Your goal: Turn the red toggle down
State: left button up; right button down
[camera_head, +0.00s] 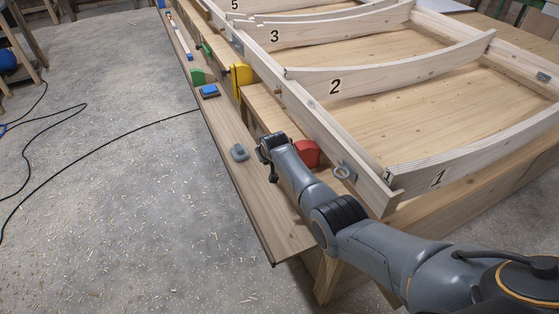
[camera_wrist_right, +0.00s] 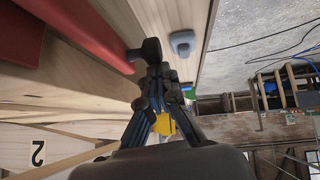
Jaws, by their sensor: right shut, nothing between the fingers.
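The red toggle (camera_head: 307,153) is on the side of the wooden frame, near the corner by board 1. My right arm partly covers it in the head view. In the right wrist view the toggle (camera_wrist_right: 85,32) is a long red bar at the upper left, its end close to my fingertips. My right gripper (camera_head: 268,152) is just left of the toggle, above the plank. Its fingers (camera_wrist_right: 155,75) are closed together with nothing between them. I cannot tell whether they touch the toggle. My left gripper is in neither view.
A grey knob-like piece (camera_head: 239,152) and a blue block (camera_head: 209,91) sit on the plank (camera_head: 225,125). A yellow toggle (camera_head: 241,80) and a green one (camera_head: 198,77) are farther along. A metal ring (camera_head: 344,171) is on the frame beside my arm. Open floor lies left.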

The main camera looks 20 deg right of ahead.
jog(key=s+r+p, duration=0.2)
jog(key=r+p, duration=0.1)
jog(key=r, duration=0.3)
jog(key=s+a+r+p, duration=0.1)
jog(key=s+r+p, duration=0.2)
jog(key=r, duration=0.3)
jog(key=shift+s+p, duration=0.15)
jog(key=shift+p, duration=0.2)
jog(key=shift+f, duration=0.15)
